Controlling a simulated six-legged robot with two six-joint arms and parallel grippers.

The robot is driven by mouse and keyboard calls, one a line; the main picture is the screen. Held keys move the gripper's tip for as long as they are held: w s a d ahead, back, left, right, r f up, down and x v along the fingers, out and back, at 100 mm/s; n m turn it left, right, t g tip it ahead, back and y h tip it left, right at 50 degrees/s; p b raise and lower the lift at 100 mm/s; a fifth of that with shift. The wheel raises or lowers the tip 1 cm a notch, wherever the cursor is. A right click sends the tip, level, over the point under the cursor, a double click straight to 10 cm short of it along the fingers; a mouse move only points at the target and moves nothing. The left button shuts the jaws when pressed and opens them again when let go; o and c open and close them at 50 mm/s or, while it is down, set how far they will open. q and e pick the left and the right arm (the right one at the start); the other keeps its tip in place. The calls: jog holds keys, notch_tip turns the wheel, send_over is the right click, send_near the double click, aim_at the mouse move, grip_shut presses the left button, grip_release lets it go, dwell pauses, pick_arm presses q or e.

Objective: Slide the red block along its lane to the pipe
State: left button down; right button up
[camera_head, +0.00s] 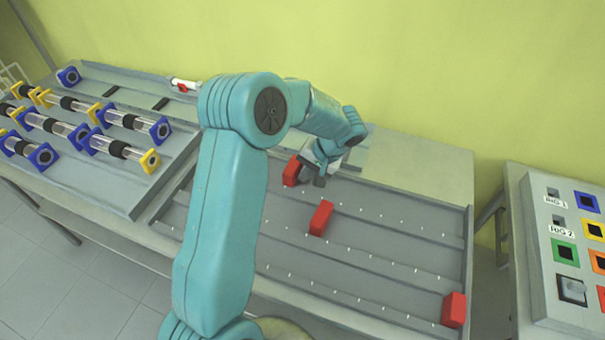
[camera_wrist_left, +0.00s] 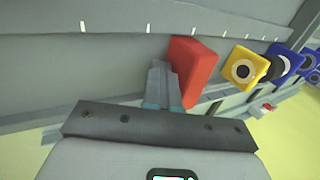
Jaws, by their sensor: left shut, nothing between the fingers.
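Three red blocks sit in the lanes of a grey tray (camera_head: 395,222) in the head view. The far one (camera_head: 291,171) is in the back lane, beside my left gripper (camera_head: 318,181). A second block (camera_head: 321,218) is in the middle lane, and a third (camera_head: 454,310) is in the front lane at the right end. My left gripper is shut and empty. In the left wrist view its fingers (camera_wrist_left: 160,72) are right beside a red block (camera_wrist_left: 193,72); whether they touch cannot be told. Which pipe is meant is not clear. My right gripper is not in view.
Several glass tubes with blue and yellow square ends (camera_head: 130,122) lie on the left tray. A small red and white item (camera_head: 185,85) is near the wall. A panel with coloured squares (camera_head: 565,225) stands at right. Low ribs with white ticks separate the lanes.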

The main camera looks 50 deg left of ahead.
aim_at(288, 164)
pick_arm(q)
jog(key=shift+s+a, duration=0.45)
jog(key=shift+a, duration=0.2)
jog(key=shift+s+a, duration=0.1)
jog(key=shift+a, duration=0.15)
jog(key=shift+s+a+b, duration=0.25)
jog(key=shift+s+a, duration=0.25)
jog(key=shift+a, duration=0.4)
jog(key=shift+s+a+b, duration=0.2)
jog(key=shift+s+a, duration=0.3)
jog(key=shift+a, duration=0.45)
jog(key=shift+s+a+b, duration=0.25)
jog(key=shift+s+a, duration=0.25)
jog(key=shift+a, duration=0.4)
jog(key=shift+w+d, duration=0.1)
jog(key=shift+w+d+b, duration=0.2)
jog(key=shift+w+d, duration=0.1)
jog(key=shift+d, duration=0.25)
jog(key=shift+w+d+b, duration=0.15)
jog(key=shift+w+d, duration=0.1)
jog(key=shift+d, duration=0.25)
jog(key=shift+r, duration=0.1)
